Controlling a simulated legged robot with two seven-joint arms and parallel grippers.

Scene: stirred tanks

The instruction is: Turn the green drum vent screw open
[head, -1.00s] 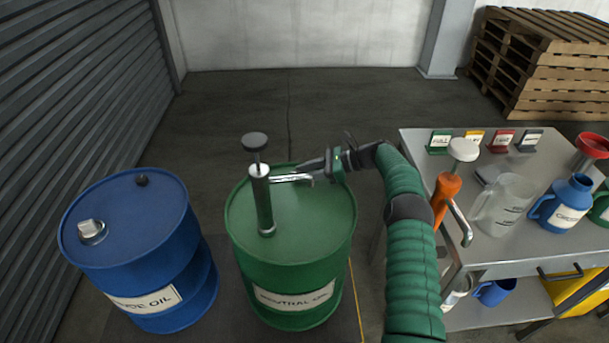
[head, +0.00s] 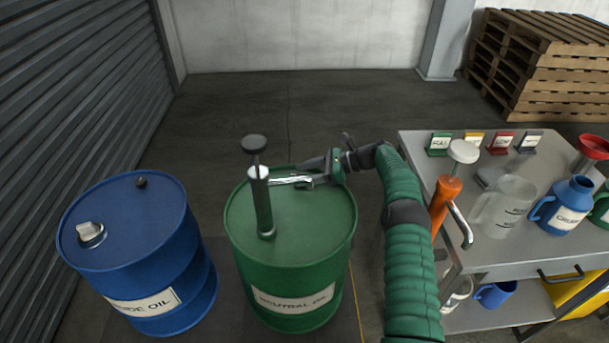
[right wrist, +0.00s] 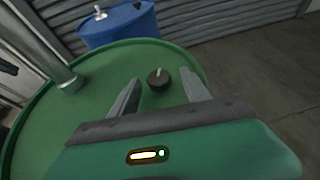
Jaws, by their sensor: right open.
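In the head view I cannot make the screw out behind the gripper and pump spout. My right gripper (head: 305,173) is over the far right part of the lid. Its open fingers (right wrist: 160,76) appear on either side of the screw, with gaps visible. My left gripper is not in view.
A blue drum (head: 130,225) stands to the left. The pump's metal spout (head: 288,180) reaches close to my right gripper. A metal bench (head: 490,255) at the right carries jugs, an orange pump (head: 443,200) and small labelled signs. Floor behind the drums is clear.

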